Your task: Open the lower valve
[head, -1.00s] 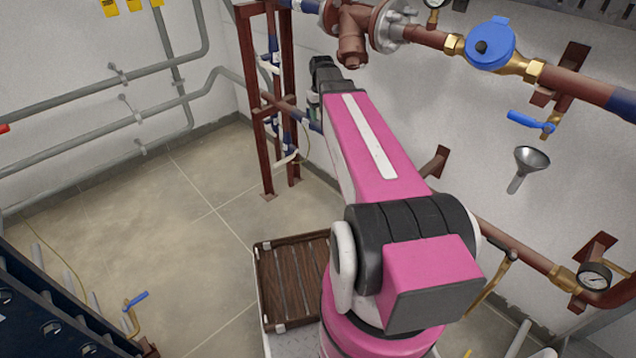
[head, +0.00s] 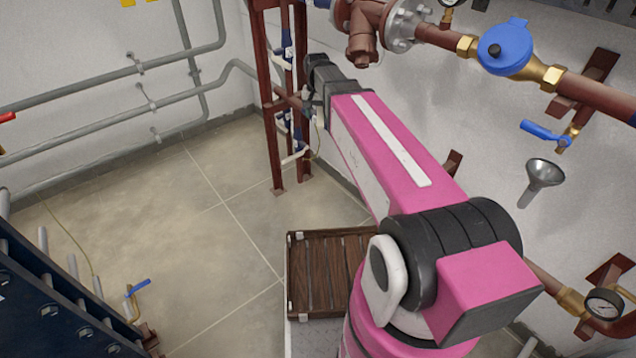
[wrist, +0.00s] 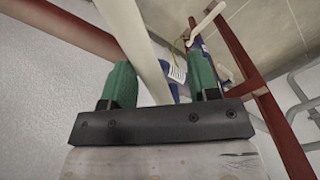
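A red frame stand (head: 270,120) at the back carries blue pipes with white lever handles. An upper white handle (head: 281,62) and a lower white handle (head: 293,157) show in the head view. My gripper (wrist: 162,82) has green fingers, set apart and open. A long pale bar, seemingly a lever (wrist: 142,45), passes between or just beyond the fingers; I cannot tell if it touches them. Another white handle (wrist: 207,20) shows farther off at upper right in the wrist view. In the head view my forearm hides the fingertips, beside the stand.
Red-brown pipework with a blue meter (head: 505,47), a blue lever (head: 543,131), a funnel (head: 545,174) and a gauge (head: 604,305) runs along the right wall. A slatted wooden crate (head: 330,270) stands on the floor. Open floor lies left of the stand.

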